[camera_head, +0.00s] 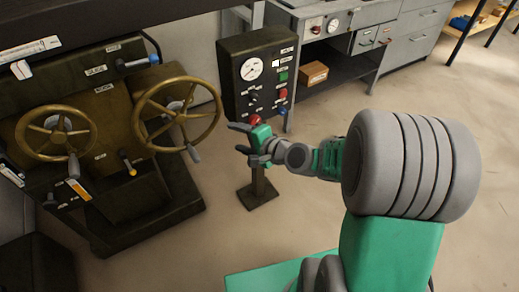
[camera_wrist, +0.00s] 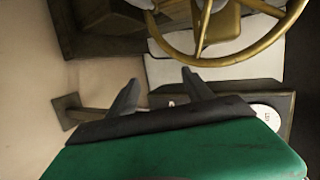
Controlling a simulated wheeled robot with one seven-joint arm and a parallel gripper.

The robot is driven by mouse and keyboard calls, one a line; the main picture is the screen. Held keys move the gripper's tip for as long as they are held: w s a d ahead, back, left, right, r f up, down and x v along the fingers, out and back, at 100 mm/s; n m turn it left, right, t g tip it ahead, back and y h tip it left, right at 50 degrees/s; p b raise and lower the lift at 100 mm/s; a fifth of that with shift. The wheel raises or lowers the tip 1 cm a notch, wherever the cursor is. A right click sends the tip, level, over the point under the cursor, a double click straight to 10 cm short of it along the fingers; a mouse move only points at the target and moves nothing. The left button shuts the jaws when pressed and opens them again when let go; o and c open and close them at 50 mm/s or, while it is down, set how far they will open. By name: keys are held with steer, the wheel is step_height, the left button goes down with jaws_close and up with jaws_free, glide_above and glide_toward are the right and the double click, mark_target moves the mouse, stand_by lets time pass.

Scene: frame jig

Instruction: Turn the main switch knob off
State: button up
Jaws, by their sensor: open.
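A dark control box (camera_head: 230,84) stands on a pedestal, with a white round gauge (camera_head: 252,69), a green button (camera_head: 283,76), a red knob (camera_head: 283,93) and small dark knobs (camera_head: 254,96) on its face. The labels are too small to read, so I cannot tell which is the main switch knob. My gripper (camera_head: 240,138) is open and empty, in front of the lower part of the box in the picture, pointing left. In the wrist view my gripper's fingers (camera_wrist: 160,79) are apart, with part of the box and its gauge (camera_wrist: 266,114) at the right, mostly hidden.
A dark machine with two brass handwheels (camera_head: 177,112) (camera_head: 55,133) stands left of the box; one wheel also shows in the wrist view (camera_wrist: 225,60). A grey bench (camera_head: 340,62) with a cardboard box (camera_head: 313,74) is behind. The floor (camera_head: 220,225) in front is clear.

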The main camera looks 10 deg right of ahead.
steer(key=w+d+f+m+t+b, duration=0.2)
steer(key=d+f+m+t+b, duration=0.15)
steer(key=f+m, duration=0.2)
steer(key=m+t+h+b, duration=0.2)
steer(key=m+t+h, duration=0.1)
steer(key=m, duration=0.4)
glide_toward(254, 120)
steer(key=w+f, duration=0.1)
steer(key=f, duration=0.1)
steer(key=x, duration=0.7)
steer(key=shift+w+d+r+p, duration=0.15)
steer(key=shift+w+r+p, duration=0.2)
steer(key=shift+w+p, duration=0.1)
jaws_close()
